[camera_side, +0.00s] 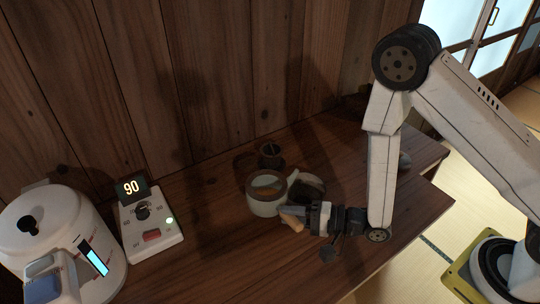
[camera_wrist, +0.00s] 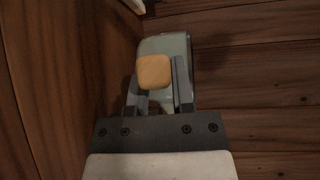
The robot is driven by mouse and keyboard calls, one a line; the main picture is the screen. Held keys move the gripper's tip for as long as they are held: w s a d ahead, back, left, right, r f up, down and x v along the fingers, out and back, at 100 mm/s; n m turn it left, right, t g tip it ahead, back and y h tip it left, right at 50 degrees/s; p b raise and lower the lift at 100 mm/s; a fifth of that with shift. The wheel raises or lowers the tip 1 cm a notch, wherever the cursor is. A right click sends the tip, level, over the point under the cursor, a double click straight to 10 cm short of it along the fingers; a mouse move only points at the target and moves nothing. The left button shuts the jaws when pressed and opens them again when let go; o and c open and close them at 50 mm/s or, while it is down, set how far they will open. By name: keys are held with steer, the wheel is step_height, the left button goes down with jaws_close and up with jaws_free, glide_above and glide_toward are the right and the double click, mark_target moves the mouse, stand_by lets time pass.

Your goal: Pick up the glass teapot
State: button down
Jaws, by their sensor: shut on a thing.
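The glass teapot (camera_side: 262,208) is pale greenish, with brownish contents showing at its round top. It is near the middle of the wooden table in the side view. Its light wooden handle (camera_side: 292,222) points toward the front right. My gripper (camera_side: 303,214) is at the handle side of the pot and is shut on it. In the wrist view the handle end (camera_wrist: 153,72) sits between the two fingers of my gripper (camera_wrist: 158,92), with the greenish glass body (camera_wrist: 165,45) behind it. I cannot tell whether the pot's base touches the table.
A dark cup (camera_side: 270,154) stands behind the teapot, and a dark round vessel (camera_side: 306,187) is close on its right. A white control box (camera_side: 150,226) reading 90 and a white kettle (camera_side: 62,232) are at the left. A wooden wall (camera_side: 180,90) stands behind the table.

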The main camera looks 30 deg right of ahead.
steer(key=shift+s+d+r, duration=0.25)
steer(key=shift+s+r, duration=0.05)
steer(key=shift+s, duration=0.35)
steer(key=shift+s+d+r, duration=0.25)
steer(key=shift+s+r, duration=0.1)
steer(key=shift+s, duration=0.25)
steer(key=shift+s+d+r, duration=0.25)
steer(key=shift+s+r, duration=0.05)
steer(key=shift+s, duration=0.35)
steer(key=shift+s, duration=0.1)
steer(key=w+d+r+m+t+h, duration=0.1)
steer(key=w+d+m+h, duration=0.3)
steer(key=d, duration=0.4)
steer(key=w+d+r+m+t+h, duration=0.2)
steer(key=w+d+m+t+h, duration=0.1)
steer(key=d+h, duration=0.4)
steer(key=shift+w+d+r+m+t, duration=0.25)
steer(key=shift+w+d+m+t, duration=0.1)
steer(key=shift+d+m, duration=0.65)
steer(key=shift+w, duration=0.15)
